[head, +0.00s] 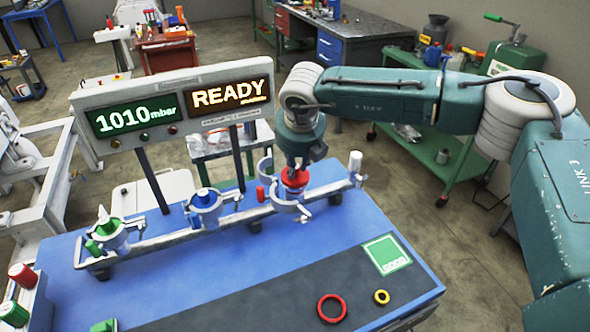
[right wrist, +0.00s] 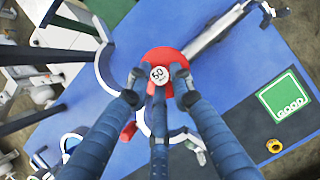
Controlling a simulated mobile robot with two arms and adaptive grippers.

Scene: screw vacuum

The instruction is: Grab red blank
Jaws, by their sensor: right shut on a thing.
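The red blank (head: 295,179) is a round red piece at the right ring holder (head: 291,207) on the rail. In the right wrist view the red blank (right wrist: 165,58) shows a white round label reading 50. My right gripper (head: 297,165) comes down on it from above. In the right wrist view its blue fingers (right wrist: 158,88) are closed around the blank's top. The blank's lower part is partly hidden by the holder, so I cannot tell how deep it sits. My left gripper is not in view.
A blue holder (head: 205,199) and a green holder (head: 111,233) stand further left on the rail. The display (head: 180,105) reads 1010 mbar and READY. A red ring (head: 332,308), a yellow ring (head: 382,297) and a green GOOD pad (head: 387,254) lie in front. The dark strip's middle is clear.

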